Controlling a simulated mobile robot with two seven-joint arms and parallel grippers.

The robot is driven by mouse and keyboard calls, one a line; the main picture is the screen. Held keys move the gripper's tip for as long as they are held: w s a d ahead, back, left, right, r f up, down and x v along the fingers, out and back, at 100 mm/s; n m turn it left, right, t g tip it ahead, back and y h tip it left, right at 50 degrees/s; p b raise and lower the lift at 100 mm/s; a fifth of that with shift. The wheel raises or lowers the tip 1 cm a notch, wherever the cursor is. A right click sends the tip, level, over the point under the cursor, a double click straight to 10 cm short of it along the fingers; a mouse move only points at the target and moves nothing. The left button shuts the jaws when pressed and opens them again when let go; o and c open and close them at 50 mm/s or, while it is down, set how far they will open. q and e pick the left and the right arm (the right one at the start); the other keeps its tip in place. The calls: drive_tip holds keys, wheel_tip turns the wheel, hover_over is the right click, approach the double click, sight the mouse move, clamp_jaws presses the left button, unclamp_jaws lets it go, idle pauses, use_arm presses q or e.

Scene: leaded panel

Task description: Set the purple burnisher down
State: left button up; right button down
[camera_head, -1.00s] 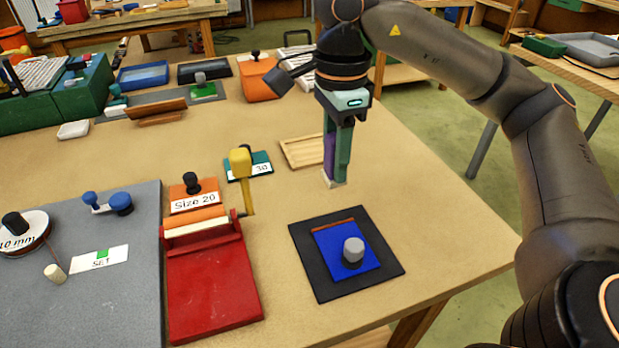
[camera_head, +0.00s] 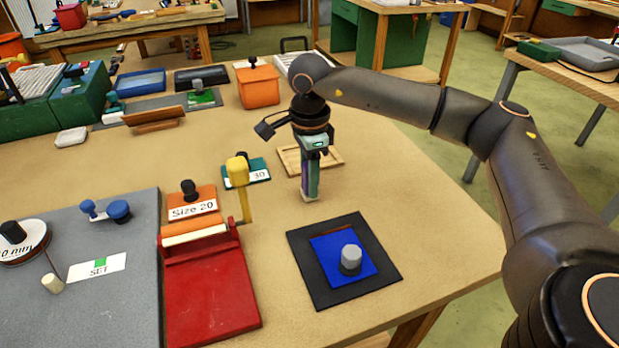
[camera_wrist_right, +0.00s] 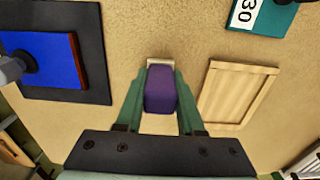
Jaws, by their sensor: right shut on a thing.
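My right gripper (camera_head: 309,192) is shut on the purple burnisher (camera_wrist_right: 160,90), pointing down over the tan table. In the right wrist view the burnisher sits between the two green fingers (camera_wrist_right: 158,108), with a pale end showing past the purple part. In the head view only a narrow purple strip and the pale lower end (camera_head: 310,198) show. The pale end is at or just above the table; I cannot tell if it touches. A shallow wooden tray (camera_head: 338,160) lies just beside the gripper, and the burnisher is outside it. My left gripper is not in view.
A black mat (camera_head: 385,277) with a blue plate and grey knob lies in front of the gripper. A red device (camera_head: 212,290) with a yellow-knobbed lever stands to the left. A teal block (camera_head: 258,165) labelled 30 is behind it. Bare table lies to the right.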

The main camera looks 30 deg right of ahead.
drive_tip(key=shift+f, duration=0.2)
drive_tip(key=c, duration=0.5)
unclamp_jaws()
wheel_tip(320, 180, up, 13)
drive_tip(key=shift+f+p, duration=0.2)
drive_tip(key=shift+p, duration=0.15)
